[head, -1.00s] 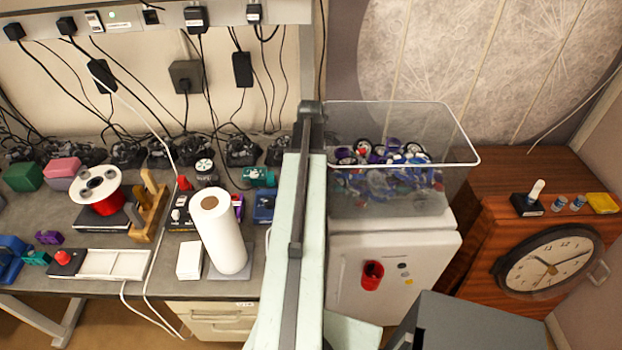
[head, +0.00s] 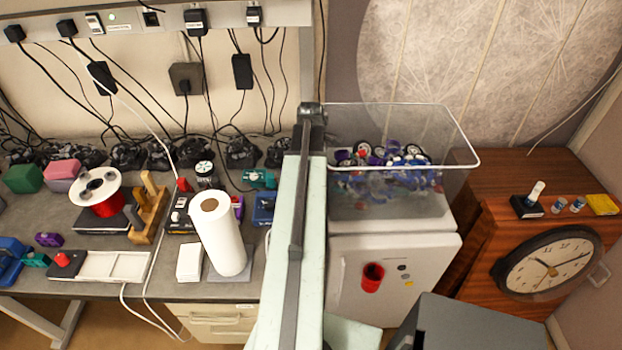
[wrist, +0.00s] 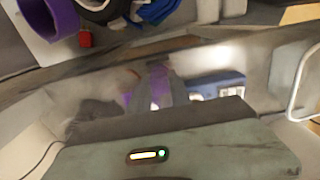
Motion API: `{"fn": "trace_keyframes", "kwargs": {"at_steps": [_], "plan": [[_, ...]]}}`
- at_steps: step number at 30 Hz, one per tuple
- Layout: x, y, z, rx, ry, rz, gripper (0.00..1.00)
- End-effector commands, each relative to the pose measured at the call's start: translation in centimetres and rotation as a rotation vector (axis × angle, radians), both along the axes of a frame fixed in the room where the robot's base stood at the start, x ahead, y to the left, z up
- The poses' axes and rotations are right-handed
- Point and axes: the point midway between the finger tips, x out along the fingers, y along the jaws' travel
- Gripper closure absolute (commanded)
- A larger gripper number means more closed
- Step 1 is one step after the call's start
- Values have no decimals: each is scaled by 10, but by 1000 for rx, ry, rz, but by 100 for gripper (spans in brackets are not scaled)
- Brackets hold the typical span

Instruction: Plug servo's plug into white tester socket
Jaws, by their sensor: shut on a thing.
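My arm fills the middle of the head view, and my gripper is not visible there. In the wrist view my pale green-grey link with a small lit indicator fills the bottom. I cannot tell which thing is the servo or the tester, and no white socket is readable. Blurred purple and blue shapes show in the wrist view.
A white paper roll (head: 217,238) and white pad (head: 189,263) stand near the bench's front. A red spool (head: 104,207) is farther left. A clear bin (head: 395,205) of small parts sits on a white cabinet (head: 380,290). A wooden clock cabinet (head: 480,220) is at right.

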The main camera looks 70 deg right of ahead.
Motion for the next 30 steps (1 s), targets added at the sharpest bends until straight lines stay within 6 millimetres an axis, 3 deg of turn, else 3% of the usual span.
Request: {"fn": "trace_keyframes", "kwargs": {"at_steps": [30], "plan": [[0, 0, 20, 0, 0, 1, 100]]}}
